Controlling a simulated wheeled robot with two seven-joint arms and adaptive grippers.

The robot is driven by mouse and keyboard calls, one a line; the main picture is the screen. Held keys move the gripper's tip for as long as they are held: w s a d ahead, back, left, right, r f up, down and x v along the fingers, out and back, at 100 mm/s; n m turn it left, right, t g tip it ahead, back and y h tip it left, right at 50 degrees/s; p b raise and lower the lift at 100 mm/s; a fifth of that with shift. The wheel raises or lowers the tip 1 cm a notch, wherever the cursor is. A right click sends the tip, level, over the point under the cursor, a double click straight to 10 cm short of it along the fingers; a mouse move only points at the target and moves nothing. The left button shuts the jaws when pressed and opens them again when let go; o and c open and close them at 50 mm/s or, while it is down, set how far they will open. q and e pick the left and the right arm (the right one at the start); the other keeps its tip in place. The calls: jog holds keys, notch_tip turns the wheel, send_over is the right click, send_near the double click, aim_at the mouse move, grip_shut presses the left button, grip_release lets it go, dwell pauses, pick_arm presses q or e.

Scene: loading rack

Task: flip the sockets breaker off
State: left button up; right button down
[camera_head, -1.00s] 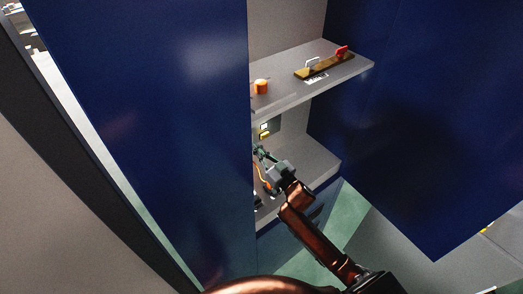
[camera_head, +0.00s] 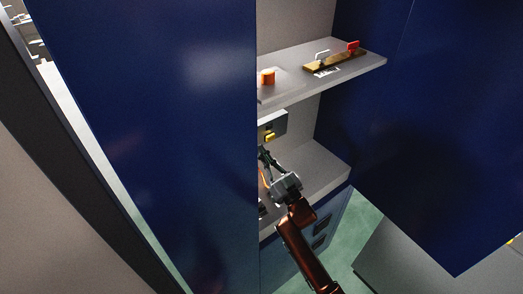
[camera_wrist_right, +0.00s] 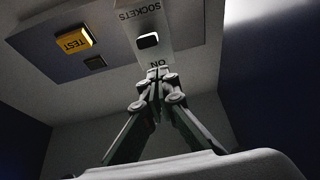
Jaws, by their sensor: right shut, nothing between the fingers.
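The sockets breaker's small switch (camera_wrist_right: 148,41) shows in the right wrist view, set in a light strip. The word SOCKETS reads upside down above it, and ON shows below it. My right gripper (camera_wrist_right: 158,82) is shut and empty. Its fingertips are at the ON mark, just below the switch in the picture; I cannot tell whether they touch the panel. In the head view the breaker box (camera_head: 280,122) sits under the upper shelf, partly hidden by the blue door, with my right gripper (camera_head: 264,155) below it. My left gripper is not in view.
A yellow TEST button (camera_wrist_right: 74,40) is beside the switch. The upper shelf (camera_head: 340,68) holds an orange knob (camera_head: 267,77) and a brass bar (camera_head: 335,59) with a red handle. The blue door (camera_head: 150,130) stands left of my arm, and a blue panel (camera_head: 430,130) stands right.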

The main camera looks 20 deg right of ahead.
pick_arm(q)
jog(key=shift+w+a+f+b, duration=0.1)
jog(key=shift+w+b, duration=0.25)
jog(key=shift+b, duration=0.1)
pick_arm(e)
jog(key=f+v, duration=0.1)
jog(key=v, duration=0.8)
jog(key=shift+f, duration=0.2)
jog(key=shift+w, duration=0.1)
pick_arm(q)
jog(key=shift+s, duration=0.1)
